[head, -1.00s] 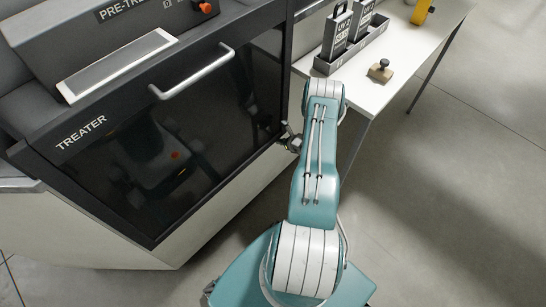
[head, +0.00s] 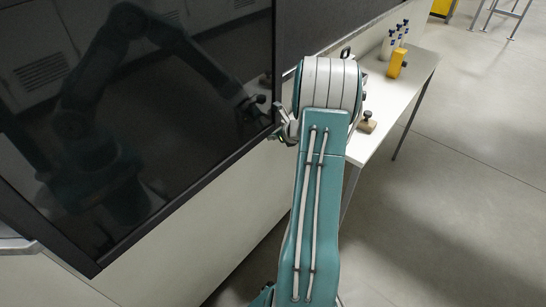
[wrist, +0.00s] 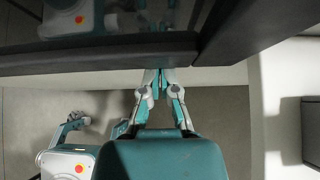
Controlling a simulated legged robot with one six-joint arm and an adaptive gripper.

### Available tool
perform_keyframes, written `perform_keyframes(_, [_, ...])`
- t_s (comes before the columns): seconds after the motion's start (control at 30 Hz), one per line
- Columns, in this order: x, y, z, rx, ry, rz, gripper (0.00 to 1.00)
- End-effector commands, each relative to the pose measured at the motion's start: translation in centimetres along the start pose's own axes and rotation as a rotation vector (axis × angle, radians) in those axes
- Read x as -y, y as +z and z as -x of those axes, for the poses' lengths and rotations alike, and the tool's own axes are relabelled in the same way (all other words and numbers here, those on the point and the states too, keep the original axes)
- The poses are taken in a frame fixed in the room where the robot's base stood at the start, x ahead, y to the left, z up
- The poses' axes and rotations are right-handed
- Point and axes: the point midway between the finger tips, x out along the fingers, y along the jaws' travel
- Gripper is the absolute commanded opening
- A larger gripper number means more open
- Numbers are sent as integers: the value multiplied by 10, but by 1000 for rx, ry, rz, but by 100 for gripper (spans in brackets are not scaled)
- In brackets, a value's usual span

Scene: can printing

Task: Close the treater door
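The treater door (head: 150,110) is a large dark glass panel with a black frame, filling the left of the head view. Its upper edge and handle are out of frame, so I cannot tell whether it is fully shut.
A white table (head: 419,75) stands to the right, with a yellow bottle (head: 396,64), several white bottles with blue caps (head: 388,46) and a wooden-based stamp (head: 367,122). The pale machine base (head: 205,225) lies below the door. The grey floor (head: 460,200) at right is clear.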

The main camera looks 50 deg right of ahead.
Motion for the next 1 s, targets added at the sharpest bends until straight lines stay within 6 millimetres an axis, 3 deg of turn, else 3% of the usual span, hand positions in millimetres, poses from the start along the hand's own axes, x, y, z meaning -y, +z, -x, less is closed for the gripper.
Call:
perform_keyframes(0.03, [1,18,12,7,-4,9,0])
perform_keyframes(0.1, [2,36,27,7,-5,8,0])
perform_keyframes(0.4, [2,92,72,5,-6,6,0])
perform_keyframes(0.6, [1,110,87,4,-4,2,0])
perform_keyframes(1.0, [2,117,92,7,-5,2,0])
